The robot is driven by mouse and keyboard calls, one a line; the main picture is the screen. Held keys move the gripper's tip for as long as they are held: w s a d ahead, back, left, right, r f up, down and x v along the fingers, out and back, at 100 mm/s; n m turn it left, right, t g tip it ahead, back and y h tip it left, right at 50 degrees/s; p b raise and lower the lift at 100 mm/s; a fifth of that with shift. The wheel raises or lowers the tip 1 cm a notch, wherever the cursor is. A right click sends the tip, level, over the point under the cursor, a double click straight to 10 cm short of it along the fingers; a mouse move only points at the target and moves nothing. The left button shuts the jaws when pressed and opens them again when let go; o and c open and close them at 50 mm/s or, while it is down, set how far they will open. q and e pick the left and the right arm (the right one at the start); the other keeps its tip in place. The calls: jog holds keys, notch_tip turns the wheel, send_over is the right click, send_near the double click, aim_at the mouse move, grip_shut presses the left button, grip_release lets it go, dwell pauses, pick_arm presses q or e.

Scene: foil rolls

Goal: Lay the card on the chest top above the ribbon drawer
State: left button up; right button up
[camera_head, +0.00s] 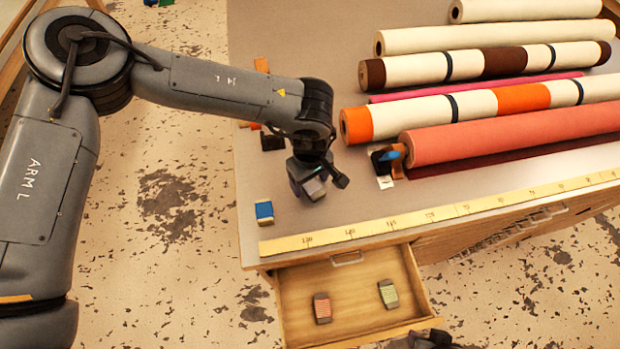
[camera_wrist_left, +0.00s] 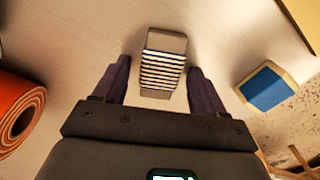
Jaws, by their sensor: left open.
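My left gripper (camera_head: 318,180) is low over the chest top (camera_head: 350,215), with its fingers apart. In the left wrist view, a grey card wound with blue-and-white striped ribbon (camera_wrist_left: 163,65) lies between the open fingers (camera_wrist_left: 159,66), with a gap on each side. In the head view the card (camera_head: 315,189) is partly hidden by the gripper. The ribbon drawer (camera_head: 289,300) is pulled open below the chest's front edge. It holds a red-striped card (camera_head: 322,307) and a green-striped card (camera_head: 388,293). A dark part at the bottom edge may be my right gripper (camera_head: 430,341); its fingers are unclear.
A blue card (camera_head: 264,211) sits on the top at left; it also shows in the wrist view (camera_wrist_left: 267,87). A yellow measuring tape (camera_head: 430,215) runs along the front edge. Several rolls, including a coral one (camera_head: 520,132), fill the right. A small dark-and-blue item (camera_head: 385,160) stands beside them.

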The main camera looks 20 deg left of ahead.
aim_at(310, 183)
pick_arm(q)
jog(key=shift+r, duration=0.1)
notch_tip(310, 183, up, 12)
jog(key=p, duration=0.1)
dwell(0.4)
jog(key=shift+r, duration=0.1)
dwell(0.4)
